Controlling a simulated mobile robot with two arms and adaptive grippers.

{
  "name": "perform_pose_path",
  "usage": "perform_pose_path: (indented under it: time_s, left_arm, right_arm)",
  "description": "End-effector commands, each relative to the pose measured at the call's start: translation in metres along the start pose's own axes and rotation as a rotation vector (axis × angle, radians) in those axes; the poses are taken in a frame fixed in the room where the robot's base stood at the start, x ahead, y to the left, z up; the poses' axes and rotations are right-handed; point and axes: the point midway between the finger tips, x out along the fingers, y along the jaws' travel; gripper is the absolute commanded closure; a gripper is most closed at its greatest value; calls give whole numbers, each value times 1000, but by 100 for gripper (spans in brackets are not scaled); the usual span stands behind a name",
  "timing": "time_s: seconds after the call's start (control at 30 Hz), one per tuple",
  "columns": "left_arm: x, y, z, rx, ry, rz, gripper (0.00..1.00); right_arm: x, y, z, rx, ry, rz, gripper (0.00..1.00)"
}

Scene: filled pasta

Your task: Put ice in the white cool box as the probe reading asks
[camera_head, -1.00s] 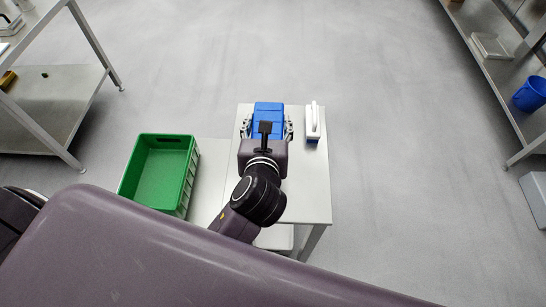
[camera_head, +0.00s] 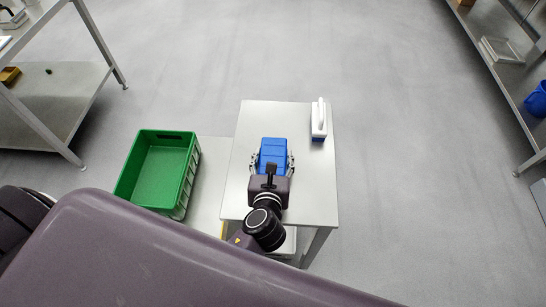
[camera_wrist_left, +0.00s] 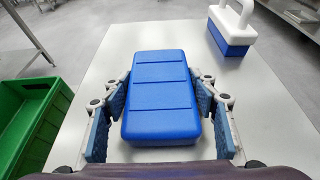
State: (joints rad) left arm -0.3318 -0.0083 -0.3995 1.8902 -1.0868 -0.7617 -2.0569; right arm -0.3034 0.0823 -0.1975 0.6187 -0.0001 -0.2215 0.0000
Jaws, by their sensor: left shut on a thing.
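A blue block (camera_head: 273,150) with grooves across its top is held at the small white table by my left gripper (camera_head: 272,162). In the left wrist view the same blue block (camera_wrist_left: 160,95) sits between the finger pads of the left gripper (camera_wrist_left: 160,125), which is shut on it. I cannot tell whether it touches the tabletop. A small box with a white lid and handle and a blue lower part (camera_head: 319,121) stands at the table's far right; it also shows in the left wrist view (camera_wrist_left: 232,28). No ice or probe reading is discernible. My right gripper is not in view.
A green crate (camera_head: 192,178), empty as far as I see, stands left of the white table (camera_head: 318,190). Metal shelving stands at the left (camera_head: 62,100) and right (camera_head: 497,75); a blue bucket (camera_head: 537,100) is at the right. The floor beyond the table is clear.

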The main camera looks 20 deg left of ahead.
Motion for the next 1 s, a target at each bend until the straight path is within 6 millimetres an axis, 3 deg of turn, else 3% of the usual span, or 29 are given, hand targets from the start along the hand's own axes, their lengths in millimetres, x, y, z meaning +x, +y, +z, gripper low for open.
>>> perform_pose_path:
  time_s: [0.27, 0.3, 0.47, 0.8, 1.0]
  left_arm:
    - [0, 0, 1, 0, -4, 0, 80]
    - [1, 0, -1, 1, -2, 0, 45]
    - [0, 0, 0, 0, -2, 0, 29]
    - [-2, 0, 2, -1, -1, 0, 29]
    - [-32, 0, 1, 0, 1, 0, 29]
  right_arm:
    - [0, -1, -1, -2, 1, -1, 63]
    - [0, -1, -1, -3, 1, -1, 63]
    - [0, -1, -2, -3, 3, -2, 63]
    - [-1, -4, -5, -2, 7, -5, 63]
    - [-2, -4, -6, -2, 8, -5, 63]
